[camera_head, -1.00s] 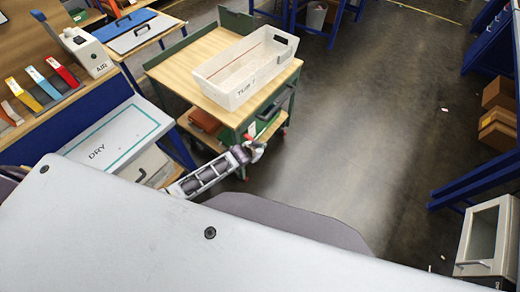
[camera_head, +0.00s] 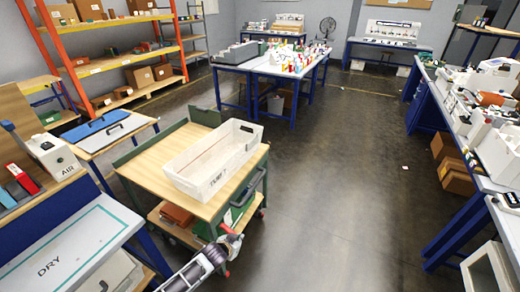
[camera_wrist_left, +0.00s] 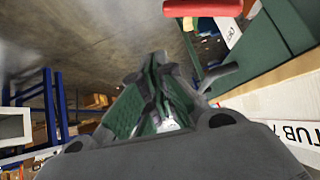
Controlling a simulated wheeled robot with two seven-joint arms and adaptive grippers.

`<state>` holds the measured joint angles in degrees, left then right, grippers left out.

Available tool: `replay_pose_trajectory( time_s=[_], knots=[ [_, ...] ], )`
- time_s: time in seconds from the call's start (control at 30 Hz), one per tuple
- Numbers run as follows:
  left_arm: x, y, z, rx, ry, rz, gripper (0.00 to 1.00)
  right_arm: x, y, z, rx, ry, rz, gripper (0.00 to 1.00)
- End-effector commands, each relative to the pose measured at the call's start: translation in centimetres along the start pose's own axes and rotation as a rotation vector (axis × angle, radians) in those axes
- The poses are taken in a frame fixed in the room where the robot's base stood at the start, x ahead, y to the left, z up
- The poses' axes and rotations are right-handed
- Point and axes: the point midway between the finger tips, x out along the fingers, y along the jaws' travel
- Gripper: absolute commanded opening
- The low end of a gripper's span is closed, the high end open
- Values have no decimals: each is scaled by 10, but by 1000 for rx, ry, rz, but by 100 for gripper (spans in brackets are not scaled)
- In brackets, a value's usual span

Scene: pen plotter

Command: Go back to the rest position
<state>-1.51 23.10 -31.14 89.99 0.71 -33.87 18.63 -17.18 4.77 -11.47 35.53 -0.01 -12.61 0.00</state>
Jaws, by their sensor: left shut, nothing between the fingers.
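My left gripper (camera_head: 229,240) is at the lower middle of the head view, just in front of the green cart's near side. Its arm comes up from the bottom edge. In the left wrist view the fingers (camera_wrist_left: 158,88) are together with nothing between them. The green cart (camera_head: 142,172) with a wooden top carries a white tub (camera_head: 200,178) marked "TUB". The tub's wall (camera_wrist_left: 275,115) and a cart handle (camera_wrist_left: 218,76) also show in the left wrist view. My right gripper is not in view.
A blue bench with a "DRY" mat (camera_head: 98,238) stands at the left. Orange shelves (camera_head: 115,62) stand behind. A long blue workbench (camera_head: 447,118) runs along the right, with cardboard boxes (camera_head: 455,178) beneath. The dark floor (camera_head: 345,190) between is clear.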

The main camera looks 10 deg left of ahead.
Motion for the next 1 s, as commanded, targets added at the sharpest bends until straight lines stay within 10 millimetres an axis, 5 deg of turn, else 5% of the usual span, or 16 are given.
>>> replay_pose_trajectory(
  time_s=[0.47, 0.77, 1.0],
  knots=[
    [2, 3, -10, 121, 65, 17, 0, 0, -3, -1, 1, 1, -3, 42],
    [24, -24, 39, 201, 33, -9, 0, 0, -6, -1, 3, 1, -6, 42],
    [43, -62, 104, 223, -40, -50, 0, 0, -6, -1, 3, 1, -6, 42]
  ],
)
